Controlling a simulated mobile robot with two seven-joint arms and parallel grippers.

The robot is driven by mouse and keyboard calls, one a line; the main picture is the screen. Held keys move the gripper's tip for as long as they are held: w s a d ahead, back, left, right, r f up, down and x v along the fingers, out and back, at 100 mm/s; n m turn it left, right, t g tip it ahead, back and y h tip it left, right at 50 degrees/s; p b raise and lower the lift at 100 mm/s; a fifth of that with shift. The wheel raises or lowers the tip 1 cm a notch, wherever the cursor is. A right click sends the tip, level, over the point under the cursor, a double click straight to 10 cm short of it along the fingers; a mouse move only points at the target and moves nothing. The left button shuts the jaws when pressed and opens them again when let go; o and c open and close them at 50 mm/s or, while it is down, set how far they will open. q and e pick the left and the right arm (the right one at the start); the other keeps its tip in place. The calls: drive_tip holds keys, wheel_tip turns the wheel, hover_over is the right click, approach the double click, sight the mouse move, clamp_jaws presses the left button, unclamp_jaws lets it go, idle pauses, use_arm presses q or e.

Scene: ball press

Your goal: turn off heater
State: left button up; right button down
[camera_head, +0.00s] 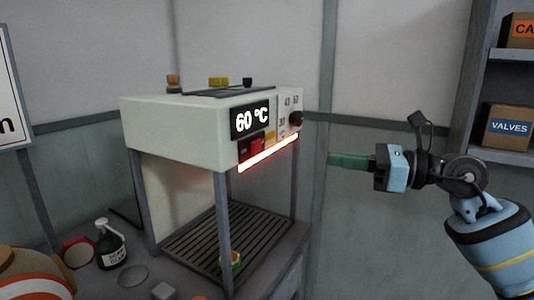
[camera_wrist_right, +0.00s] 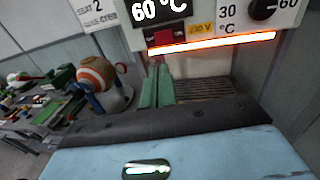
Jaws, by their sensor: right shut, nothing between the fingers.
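The heater (camera_head: 170,135) is a pale box on grey legs. Its display (camera_head: 250,119) reads 60 °C, and a bar (camera_head: 268,153) under the front glows orange-white. A red switch (camera_head: 257,145) sits below the display, and a black knob (camera_head: 295,118) is at the front's right end. The wrist view also shows the red switch (camera_wrist_right: 164,37) and part of the knob (camera_wrist_right: 263,8). My right gripper (camera_head: 330,159) has green fingers, shut and empty, to the right of the heater and apart from it. In the wrist view its fingertips (camera_wrist_right: 158,68) appear below the switch. My left gripper is not in view.
A dark bottle (camera_head: 110,248) stands at left. Shelves with a VALVES box (camera_head: 508,127) are at right. The space between gripper and heater looks clear.

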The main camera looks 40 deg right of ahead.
drive_tip(key=p, duration=0.4)
approach(256, 149)
drive_tip(key=x, duration=0.5)
drive_tip(key=shift+w+r, duration=0.1)
drive_tip(key=shift+w, duration=0.05)
drive_tip(key=shift+w+a, duration=0.3)
drive_tip(key=shift+w, duration=0.25)
drive_tip(key=shift+w+a, duration=0.1)
drive_tip(key=shift+w, duration=0.05)
